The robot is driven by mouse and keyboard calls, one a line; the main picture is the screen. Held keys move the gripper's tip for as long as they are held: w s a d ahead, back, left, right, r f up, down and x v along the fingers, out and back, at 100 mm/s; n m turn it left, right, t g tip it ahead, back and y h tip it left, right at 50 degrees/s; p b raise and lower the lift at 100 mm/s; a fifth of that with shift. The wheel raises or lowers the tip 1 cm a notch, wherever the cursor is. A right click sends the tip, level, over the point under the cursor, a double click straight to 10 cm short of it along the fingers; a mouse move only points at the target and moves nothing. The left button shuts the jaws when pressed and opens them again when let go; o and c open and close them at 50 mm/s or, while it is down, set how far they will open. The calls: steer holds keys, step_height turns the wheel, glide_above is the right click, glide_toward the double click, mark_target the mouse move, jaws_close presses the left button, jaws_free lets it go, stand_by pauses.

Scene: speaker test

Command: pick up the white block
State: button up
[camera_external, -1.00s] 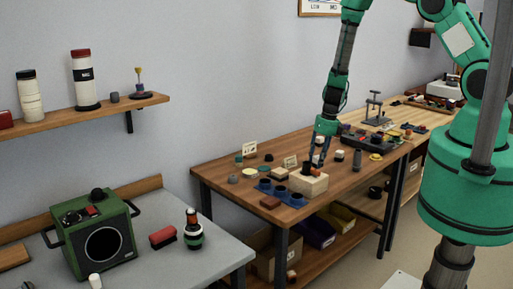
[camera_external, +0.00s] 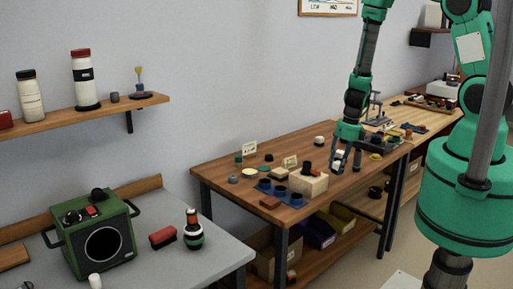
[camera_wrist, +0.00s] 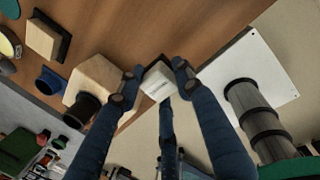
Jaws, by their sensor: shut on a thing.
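The white block (camera_external: 339,155) is at the right part of the wooden workbench, between the fingers of my gripper (camera_external: 344,162). In the wrist view, the white block (camera_wrist: 158,84) has a pale face and a dark side, and a finger presses on either side of it. My gripper (camera_wrist: 156,82) is shut on it there. Whether the block touches the bench top is not clear. The fingers hide part of its sides.
A light wooden block (camera_external: 311,184) with a dark cylinder stands just left of my gripper. Another small white piece (camera_external: 319,140) stands behind. A black tray (camera_external: 378,143) is at the right. The bench's front edge is close.

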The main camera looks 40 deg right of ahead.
steer(key=shift+s+r+b, duration=0.15)
steer(key=shift+s+b, duration=0.15)
steer(key=shift+s, duration=1.05)
steer(key=shift+s+r+b, duration=0.1)
steer(key=shift+s+b, duration=0.2)
steer(key=shift+s, duration=1.05)
steer(key=shift+r, duration=0.1)
steer(key=shift+r, duration=5.4)
steer(key=w+a+n+g+b, duration=0.1)
steer(key=w+a+n, duration=0.3)
steer(key=w+a, duration=0.5)
steer(key=w+a+n+g+b, duration=0.15)
steer(key=w+a+n, duration=0.35)
steer(key=a, duration=0.7)
steer(key=w+a+n+h+b, duration=0.1)
steer(key=a+n, duration=0.4)
steer(key=a, duration=0.9)
steer(key=w+a+n+b, duration=0.2)
steer(key=a+n, duration=0.3)
steer(key=a, duration=1)
step_height(320, 180, down, 15)
steer(key=shift+d, duration=0.15)
